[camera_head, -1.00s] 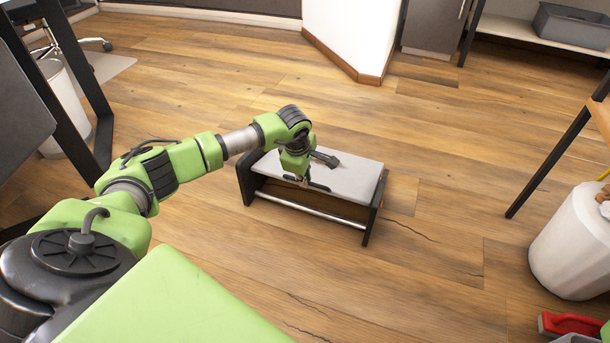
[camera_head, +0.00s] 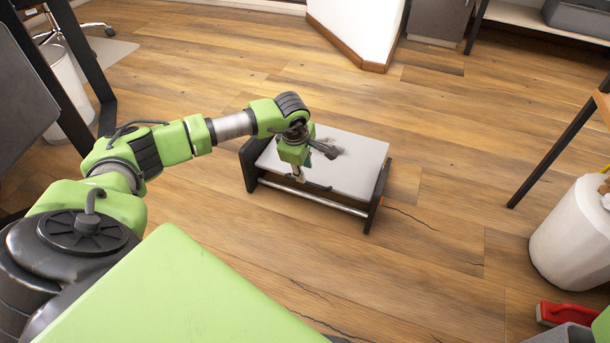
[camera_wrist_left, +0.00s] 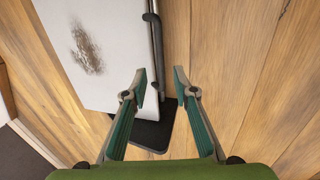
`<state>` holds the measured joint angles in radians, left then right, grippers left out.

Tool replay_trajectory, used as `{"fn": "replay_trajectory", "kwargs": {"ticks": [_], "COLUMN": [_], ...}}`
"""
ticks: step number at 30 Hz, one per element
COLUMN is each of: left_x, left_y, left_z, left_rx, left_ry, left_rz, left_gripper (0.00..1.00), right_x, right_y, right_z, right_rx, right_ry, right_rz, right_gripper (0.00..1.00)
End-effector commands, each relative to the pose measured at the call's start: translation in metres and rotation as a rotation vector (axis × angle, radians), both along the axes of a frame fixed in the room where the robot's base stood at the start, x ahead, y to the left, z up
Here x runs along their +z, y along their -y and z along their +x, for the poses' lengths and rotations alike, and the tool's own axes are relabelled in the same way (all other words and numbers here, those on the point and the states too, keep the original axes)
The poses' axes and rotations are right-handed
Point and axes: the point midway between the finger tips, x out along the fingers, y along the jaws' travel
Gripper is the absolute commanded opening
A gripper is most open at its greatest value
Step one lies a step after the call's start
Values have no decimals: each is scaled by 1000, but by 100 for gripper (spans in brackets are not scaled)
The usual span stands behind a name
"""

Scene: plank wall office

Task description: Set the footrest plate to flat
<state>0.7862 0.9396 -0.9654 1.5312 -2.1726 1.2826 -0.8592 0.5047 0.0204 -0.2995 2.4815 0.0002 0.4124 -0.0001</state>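The footrest stands on the floor in the head view. Its pale plate (camera_head: 352,166) slopes down toward me between two black side panels (camera_head: 377,196), with a metal bar (camera_head: 325,203) below the near edge. A dark scuff marks the plate. My left gripper (camera_head: 298,178) is at the near edge, left of its middle. In the left wrist view the fingers (camera_wrist_left: 160,80) are open and apart. The left finger overlaps the plate (camera_wrist_left: 118,45) and the right one is over the floor, with the plate's edge between them. Contact cannot be told. My right gripper is not in view.
A white bin (camera_head: 577,235) and a red object (camera_head: 566,314) are on the floor at right. A black table leg (camera_head: 552,153) stands near them. Another white bin (camera_head: 68,95) is at far left. The floor around the footrest is clear.

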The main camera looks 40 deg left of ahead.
Motion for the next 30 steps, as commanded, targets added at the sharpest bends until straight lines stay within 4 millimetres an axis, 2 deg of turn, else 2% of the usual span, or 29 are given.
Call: {"fn": "replay_trajectory", "kwargs": {"ticks": [3,10,15,30], "left_x": [26,56,62,62], "left_y": [1,3,4,5], "left_z": [-6,-15,-17,-18], "left_rx": [-1,0,0,-1], "left_ry": [3,-1,-1,-3], "left_rz": [1,1,1,-3], "left_gripper": [26,26,26,26], "right_x": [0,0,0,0], "right_y": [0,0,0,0], "right_z": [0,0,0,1], "right_rx": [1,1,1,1], "right_ry": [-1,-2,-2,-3], "right_rz": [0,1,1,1], "right_gripper": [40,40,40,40]}}
